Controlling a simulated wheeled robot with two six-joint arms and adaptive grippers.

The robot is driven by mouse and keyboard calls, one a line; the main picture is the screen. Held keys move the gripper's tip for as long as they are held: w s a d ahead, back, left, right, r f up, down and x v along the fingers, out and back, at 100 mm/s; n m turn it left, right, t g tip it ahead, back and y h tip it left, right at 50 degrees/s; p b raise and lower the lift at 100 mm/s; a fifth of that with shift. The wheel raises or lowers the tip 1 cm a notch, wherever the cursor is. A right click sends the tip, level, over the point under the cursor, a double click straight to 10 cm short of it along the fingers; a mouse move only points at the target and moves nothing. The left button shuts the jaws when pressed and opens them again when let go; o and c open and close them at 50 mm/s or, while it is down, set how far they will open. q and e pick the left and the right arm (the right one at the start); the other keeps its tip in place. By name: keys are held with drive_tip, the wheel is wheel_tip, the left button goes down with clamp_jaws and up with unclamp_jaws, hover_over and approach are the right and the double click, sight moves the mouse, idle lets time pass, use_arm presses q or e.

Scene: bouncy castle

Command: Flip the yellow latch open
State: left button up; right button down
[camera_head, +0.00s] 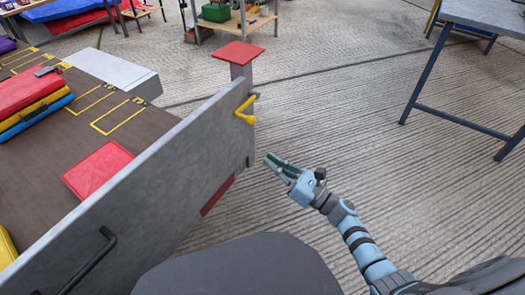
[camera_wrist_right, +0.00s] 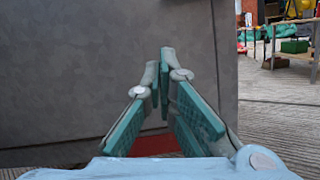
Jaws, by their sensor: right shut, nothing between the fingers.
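The yellow latch (camera_head: 246,111) is mounted on the right end of a grey panel (camera_head: 150,200), near its top edge. Its arm slants up to the right and a rounded knob sits at its lower end. My right gripper (camera_head: 268,158) is below and to the right of the latch, apart from it and empty. In the right wrist view my right gripper (camera_wrist_right: 160,75) has its fingertips close together in front of the grey panel (camera_wrist_right: 90,70). The latch does not show in that view. My left gripper is not in view.
Behind the panel is a brown surface (camera_head: 60,150) with a red square (camera_head: 97,170) and stacked coloured cases (camera_head: 30,100). A red-topped post (camera_head: 238,52) stands beyond the latch. A metal table (camera_head: 480,15) stands at right. The ribbed floor (camera_head: 330,110) between is clear.

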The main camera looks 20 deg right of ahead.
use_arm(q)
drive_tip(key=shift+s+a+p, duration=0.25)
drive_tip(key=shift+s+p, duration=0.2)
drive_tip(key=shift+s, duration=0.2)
use_arm(e)
drive_tip(key=w+a+r, duration=0.4)
drive_tip(key=w+r, duration=0.2)
drive_tip(key=w, duration=0.1)
drive_tip(key=shift+a, duration=0.25)
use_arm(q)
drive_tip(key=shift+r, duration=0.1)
use_arm(e)
drive_tip(key=shift+w, duration=0.1)
